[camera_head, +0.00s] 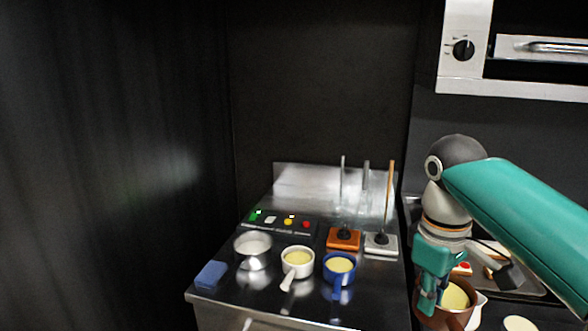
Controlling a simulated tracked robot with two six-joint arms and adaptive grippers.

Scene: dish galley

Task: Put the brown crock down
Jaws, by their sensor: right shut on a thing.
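The brown crock (461,320) is at the lower right, with pale yellow contents showing inside its rim. My right gripper (428,302) comes down from above and is shut on the crock's left side. Part of the crock is hidden behind the gripper. I cannot tell whether the crock's base touches the surface below it. My left gripper is not in view.
A steel counter (215,300) holds a metal bowl (253,262), a white pan (297,272), a blue pan (339,280) and a blue sponge (211,274). An orange block (343,243) stands behind. A white vessel (477,310) is close beside the crock.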

